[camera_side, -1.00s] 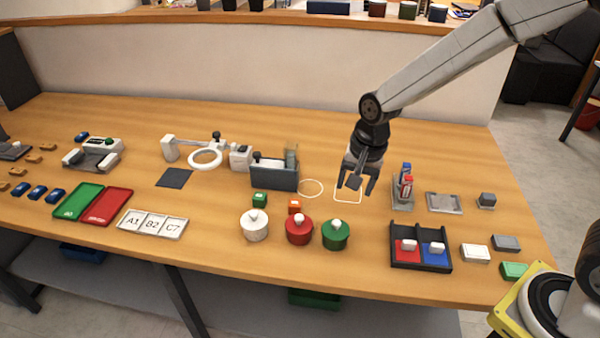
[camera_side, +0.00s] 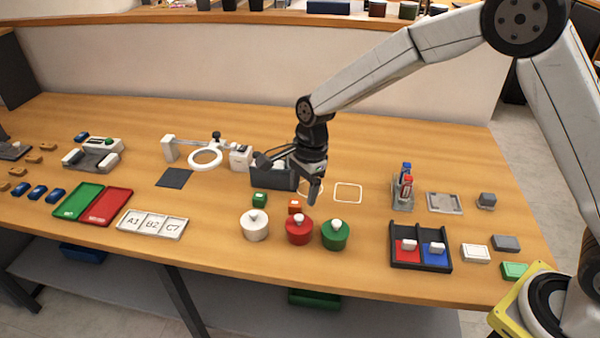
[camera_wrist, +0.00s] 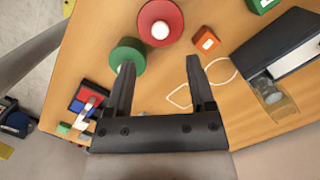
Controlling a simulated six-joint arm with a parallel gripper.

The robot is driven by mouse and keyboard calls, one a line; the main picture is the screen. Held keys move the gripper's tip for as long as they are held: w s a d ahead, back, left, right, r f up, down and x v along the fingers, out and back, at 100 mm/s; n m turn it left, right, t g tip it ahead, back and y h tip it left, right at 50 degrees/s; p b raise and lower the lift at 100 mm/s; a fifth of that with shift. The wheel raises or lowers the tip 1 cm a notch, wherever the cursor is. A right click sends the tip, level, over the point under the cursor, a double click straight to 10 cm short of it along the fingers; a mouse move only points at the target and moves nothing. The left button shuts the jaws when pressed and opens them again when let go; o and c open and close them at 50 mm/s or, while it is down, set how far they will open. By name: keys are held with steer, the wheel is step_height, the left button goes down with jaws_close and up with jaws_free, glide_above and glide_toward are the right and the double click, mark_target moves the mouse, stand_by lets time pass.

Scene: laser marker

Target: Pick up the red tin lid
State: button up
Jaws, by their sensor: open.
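The red tin (camera_side: 299,231) stands near the front of the table, its red lid (camera_side: 299,221) on top with a white knob. A white tin (camera_side: 254,227) is on its left and a green tin (camera_side: 335,235) on its right. The green tin (camera_wrist: 127,57) is partly behind a finger there. My gripper (camera_side: 313,190) is open and empty, above and behind the red tin. Its two fingers (camera_wrist: 158,75) also show in the wrist view, below the lid.
An orange block (camera_side: 295,207) and a green block (camera_side: 260,200) sit just behind the tins. A black tray (camera_side: 420,261) with red and blue compartments is to the right. Table between the green tin and tray is bare.

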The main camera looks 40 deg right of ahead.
mark_target(299, 216)
steer(key=shift+a+f, duration=0.15)
steer(key=shift+f, duration=1)
steer(key=shift+a+f, duration=0.2)
steer(key=shift+f, duration=1)
steer(key=shift+a+f, duration=0.15)
steer(key=shift+f, duration=1)
jaws_close()
